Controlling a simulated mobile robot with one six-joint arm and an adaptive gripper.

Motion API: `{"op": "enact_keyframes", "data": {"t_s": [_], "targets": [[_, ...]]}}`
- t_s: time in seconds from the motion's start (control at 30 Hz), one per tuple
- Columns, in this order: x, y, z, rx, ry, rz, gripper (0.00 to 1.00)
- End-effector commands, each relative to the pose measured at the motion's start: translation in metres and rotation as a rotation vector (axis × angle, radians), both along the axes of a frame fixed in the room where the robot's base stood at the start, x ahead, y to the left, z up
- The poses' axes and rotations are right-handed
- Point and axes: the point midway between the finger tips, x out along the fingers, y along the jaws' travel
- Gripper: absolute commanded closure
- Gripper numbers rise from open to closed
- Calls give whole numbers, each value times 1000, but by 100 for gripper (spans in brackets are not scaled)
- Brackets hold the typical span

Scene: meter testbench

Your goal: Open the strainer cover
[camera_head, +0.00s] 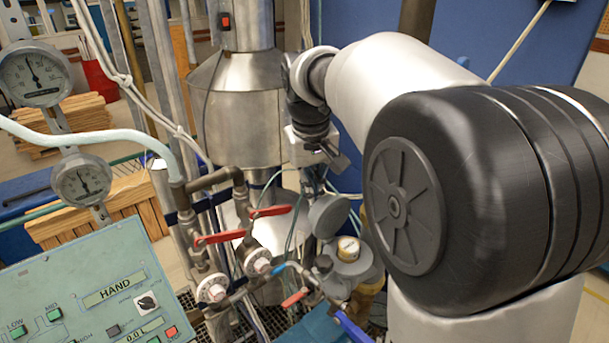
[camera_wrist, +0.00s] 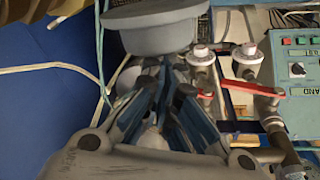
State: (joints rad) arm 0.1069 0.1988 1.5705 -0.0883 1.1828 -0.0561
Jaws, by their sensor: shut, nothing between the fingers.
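A grey round cover-like disc (camera_head: 328,215) sits tilted below my gripper in the head view. I take it to be the strainer cover, though no label shows. A large grey round body with a rim (camera_wrist: 155,30) fills the top of the wrist view, beyond the fingertips, and is probably the same part. My gripper (camera_head: 335,160) is above the disc in the head view, apart from it. In the wrist view my gripper (camera_wrist: 168,75) has its dark blue fingers together with nothing between them. Whether the fingertips touch the rim cannot be told.
Red-handled valves (camera_head: 245,225) and pipes stand left of the disc. A meter with a cream cap (camera_head: 348,248) is close to its lower right. A green control panel (camera_head: 90,290) is at lower left. A steel tank (camera_head: 240,110) stands behind.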

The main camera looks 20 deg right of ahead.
Motion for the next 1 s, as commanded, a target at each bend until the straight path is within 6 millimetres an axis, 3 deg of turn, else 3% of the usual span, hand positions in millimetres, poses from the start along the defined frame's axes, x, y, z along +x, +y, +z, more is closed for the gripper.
{"op": "enact_keyframes", "data": {"t_s": [0.03,0.43,0.73,1.0], "targets": [[-9,-2,-14,2,46,-3,87],[-9,-1,-14,4,46,-3,60],[-9,-1,-13,4,46,-3,59],[-7,-1,1,2,40,-3,59]]}}
